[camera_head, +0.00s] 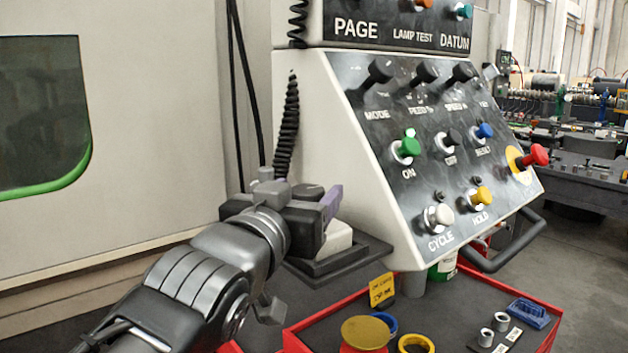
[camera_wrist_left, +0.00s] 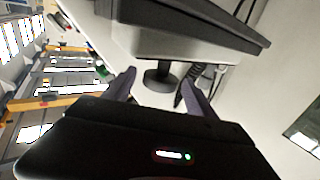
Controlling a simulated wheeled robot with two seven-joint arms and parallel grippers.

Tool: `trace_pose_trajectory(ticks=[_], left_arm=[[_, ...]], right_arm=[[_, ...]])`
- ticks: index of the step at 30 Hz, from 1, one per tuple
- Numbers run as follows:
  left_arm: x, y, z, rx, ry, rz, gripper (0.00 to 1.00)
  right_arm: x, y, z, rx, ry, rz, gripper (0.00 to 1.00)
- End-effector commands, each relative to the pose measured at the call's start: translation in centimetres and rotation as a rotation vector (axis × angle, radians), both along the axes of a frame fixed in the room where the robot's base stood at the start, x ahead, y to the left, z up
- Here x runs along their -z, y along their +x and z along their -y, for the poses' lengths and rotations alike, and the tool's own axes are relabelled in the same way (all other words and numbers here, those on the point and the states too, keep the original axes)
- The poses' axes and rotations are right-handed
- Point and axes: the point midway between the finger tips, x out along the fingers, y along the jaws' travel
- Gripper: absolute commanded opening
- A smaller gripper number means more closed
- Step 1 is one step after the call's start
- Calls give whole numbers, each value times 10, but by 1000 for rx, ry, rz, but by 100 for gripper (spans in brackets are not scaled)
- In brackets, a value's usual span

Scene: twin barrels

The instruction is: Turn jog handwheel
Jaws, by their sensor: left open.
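My left gripper (camera_head: 328,203) shows in the head view at the left side of the control console, just above a small white box (camera_head: 336,238) on a black shelf. In the left wrist view, its two purple fingers (camera_wrist_left: 158,84) are open, one on each side. A dark round knob on a short stem, which looks like the jog handwheel (camera_wrist_left: 160,84), shows between and beyond the fingers in that view. I cannot tell whether the fingers touch it. In the head view the gripper largely hides this spot. My right gripper is not in view.
The sloped console (camera_head: 440,150) with knobs and coloured buttons stands to the right of the gripper. The black shelf (camera_head: 345,257) lies below it. A coiled cable (camera_head: 288,130) hangs behind. A red-edged cart (camera_head: 455,315) holds small parts at the front.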

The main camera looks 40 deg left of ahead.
Motion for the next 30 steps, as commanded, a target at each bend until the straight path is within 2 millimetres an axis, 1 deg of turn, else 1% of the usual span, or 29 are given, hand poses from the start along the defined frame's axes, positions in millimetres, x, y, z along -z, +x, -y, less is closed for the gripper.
trace_pose_trajectory(ticks=[1,3,8,12,18,30], left_arm=[[-1,9,-3,-1,-1,-5,65],[-1,19,-6,-1,-2,-5,65],[-1,36,-11,-1,-2,-2,65],[0,40,-12,0,-1,1,65],[0,40,-11,0,-1,1,65],[0,39,-12,0,-1,0,33]], right_arm=[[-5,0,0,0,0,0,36],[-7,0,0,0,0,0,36],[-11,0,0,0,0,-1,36],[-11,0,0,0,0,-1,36],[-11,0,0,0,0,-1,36],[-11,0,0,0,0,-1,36]])
